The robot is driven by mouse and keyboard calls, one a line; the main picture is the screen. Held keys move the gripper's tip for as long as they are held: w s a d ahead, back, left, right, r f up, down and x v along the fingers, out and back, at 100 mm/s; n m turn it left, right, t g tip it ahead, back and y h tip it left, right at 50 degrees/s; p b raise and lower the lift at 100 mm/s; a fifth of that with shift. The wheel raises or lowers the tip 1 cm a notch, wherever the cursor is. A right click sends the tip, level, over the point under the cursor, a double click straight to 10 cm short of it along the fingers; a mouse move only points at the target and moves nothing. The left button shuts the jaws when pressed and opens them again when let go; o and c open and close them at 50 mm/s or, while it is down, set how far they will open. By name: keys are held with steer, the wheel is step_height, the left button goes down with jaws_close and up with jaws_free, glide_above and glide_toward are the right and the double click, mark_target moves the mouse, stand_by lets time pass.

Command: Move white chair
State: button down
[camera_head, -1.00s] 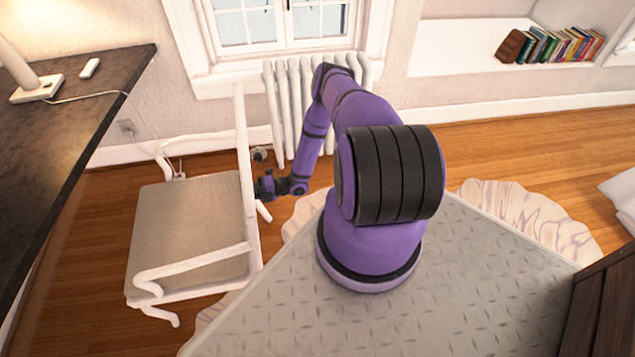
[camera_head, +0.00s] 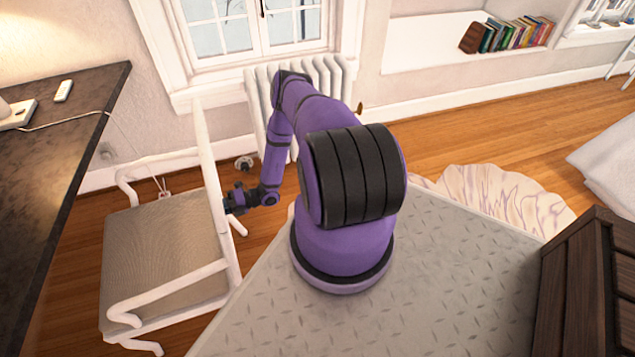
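The white chair (camera_head: 165,252) stands at the left, with a beige woven seat, white armrests and a white back frame seen nearly edge-on. Its left side is close to the dark desk. My gripper (camera_head: 229,203) is at the right edge of the chair's back frame, at about mid-height. It seems to touch or overlap the frame. The fingertips are small and partly merged with the frame, so I cannot see whether they are closed around it.
A dark desk (camera_head: 55,150) runs along the left edge. A white radiator (camera_head: 258,95) stands under the window behind my arm. A patterned rug (camera_head: 495,195) and a dark slatted wooden piece (camera_head: 590,290) are at the right. Wood floor is open toward the back right.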

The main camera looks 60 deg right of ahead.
stand_by(0.4)
steer(key=c, duration=0.9)
jaws_free()
steer(key=shift+s+d, duration=0.1)
steer(key=shift+d, duration=0.1)
steer(key=v, duration=1.1)
steer(key=shift+s+d, duration=0.25)
steer(key=shift+s, duration=0.1)
